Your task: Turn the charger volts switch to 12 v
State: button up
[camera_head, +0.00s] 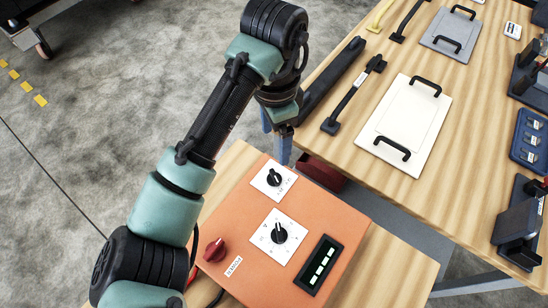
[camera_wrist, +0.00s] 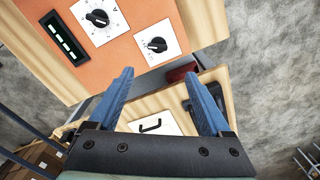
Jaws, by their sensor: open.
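The charger is an orange box (camera_head: 240,198) on a wooden surface; its orange face also shows in the wrist view (camera_wrist: 130,53). The smaller black knob (camera_head: 274,177) on a white plate seems to be the volts switch; it also shows in the wrist view (camera_wrist: 157,45). Its white line is visible, but its labels are too small to read. A larger black knob (camera_head: 279,234) sits on a bigger plate, which bears an "A" in the wrist view. My gripper (camera_wrist: 168,72) is open and empty, its blue fingers apart from the smaller knob. In the head view its fingertips are unclear.
A lit display (camera_head: 320,264) and a red knob (camera_head: 215,250) are also on the charger. A dark red object (camera_head: 320,172) is behind it. A white panel with black handles (camera_head: 405,125) and a black tool (camera_head: 352,95) lie on the neighbouring table.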

aim_at(275, 176)
jog(key=f+b, duration=0.1)
jog(key=f, duration=0.2)
jog(key=f+b, duration=0.2)
jog(key=f, duration=0.2)
jog(key=f+b, duration=0.2)
jog(key=f, duration=0.1)
jog(key=shift+s+f, duration=0.3)
jog(key=shift+f, duration=1.15)
